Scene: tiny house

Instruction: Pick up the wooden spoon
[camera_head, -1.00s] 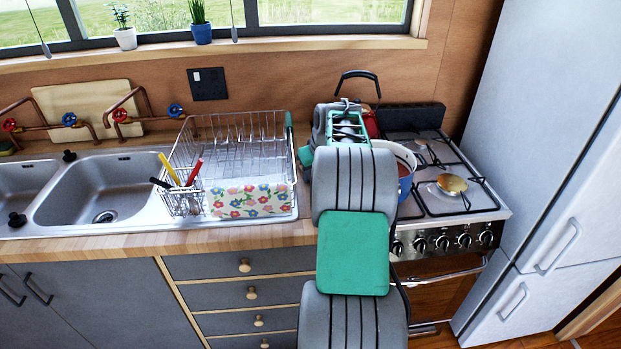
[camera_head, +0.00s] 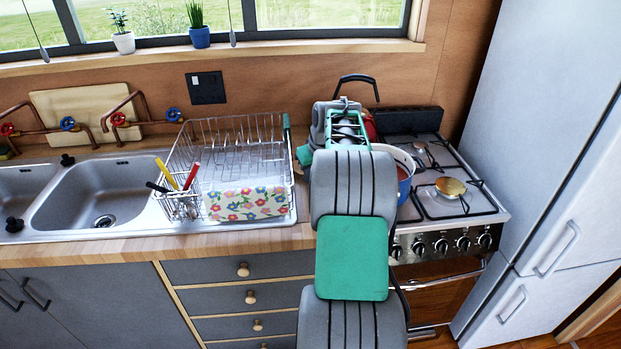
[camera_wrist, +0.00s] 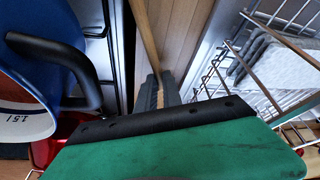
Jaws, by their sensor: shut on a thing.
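The wooden spoon shows in the wrist view as a thin pale wooden handle (camera_wrist: 145,40) running from the top edge down between my fingers. My gripper (camera_wrist: 156,90) is shut on this handle, just above or at the wooden counter beside the dish rack. The spoon's far end is out of the wrist view. In the head view my own arm hides the fingers and the spoon.
A blue pot (camera_head: 405,188) stands on the stove right of my arm, and close at left in the wrist view. A wire dish rack (camera_head: 240,135) is on the left. A red item (camera_head: 370,127) sits behind my arm. A tall fridge (camera_head: 545,130) stands at right.

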